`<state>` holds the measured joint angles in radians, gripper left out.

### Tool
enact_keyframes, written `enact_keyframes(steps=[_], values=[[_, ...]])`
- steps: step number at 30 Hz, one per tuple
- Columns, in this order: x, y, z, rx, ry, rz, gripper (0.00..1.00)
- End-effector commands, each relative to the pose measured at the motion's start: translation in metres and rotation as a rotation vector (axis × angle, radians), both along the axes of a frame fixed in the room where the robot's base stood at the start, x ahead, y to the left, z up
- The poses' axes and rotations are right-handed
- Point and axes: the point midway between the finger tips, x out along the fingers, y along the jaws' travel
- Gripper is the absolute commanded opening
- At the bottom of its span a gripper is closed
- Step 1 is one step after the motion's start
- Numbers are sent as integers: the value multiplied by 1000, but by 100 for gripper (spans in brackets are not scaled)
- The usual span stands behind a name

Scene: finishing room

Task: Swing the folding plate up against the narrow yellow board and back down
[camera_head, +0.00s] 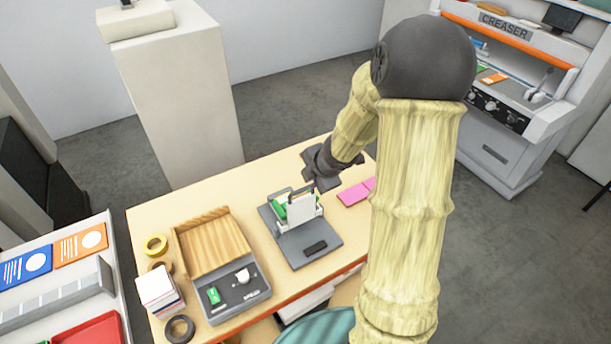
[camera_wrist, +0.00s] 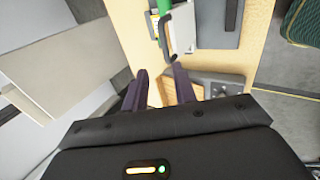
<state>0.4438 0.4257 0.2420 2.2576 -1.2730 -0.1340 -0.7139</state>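I cannot pick out a narrow yellow board for certain. A grey device (camera_head: 306,244) stands mid-table, with a white upright plate or card (camera_head: 302,208), green parts and a dark bar at its back; I cannot tell if the white piece is the folding plate. In the wrist view the white piece (camera_wrist: 183,30) and the grey base (camera_wrist: 217,22) show at the top. My gripper (camera_head: 312,183) is above and behind the device. In the wrist view its fingers (camera_wrist: 160,78) are apart, with nothing visible between them. Contact with the device cannot be told.
Tape rolls (camera_head: 156,245) and a card stack (camera_head: 159,290) stand farther left. Pink cards (camera_head: 352,195) lie to the right. A tall pale pedestal (camera_head: 180,100) stands behind the table.

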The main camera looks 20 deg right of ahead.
Motion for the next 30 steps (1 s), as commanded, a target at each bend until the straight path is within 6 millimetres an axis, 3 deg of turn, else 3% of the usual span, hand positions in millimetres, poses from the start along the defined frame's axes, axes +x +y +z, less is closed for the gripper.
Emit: enact_keyframes(steps=[1, 3, 9, 30], values=[[-5, -2, 16, -1, -2, -1, 28], [-12, -4, 26, -2, -1, -4, 28], [-23, -6, 40, -1, -1, -3, 28], [-27, -3, 33, 14, 7, -64, 28]])
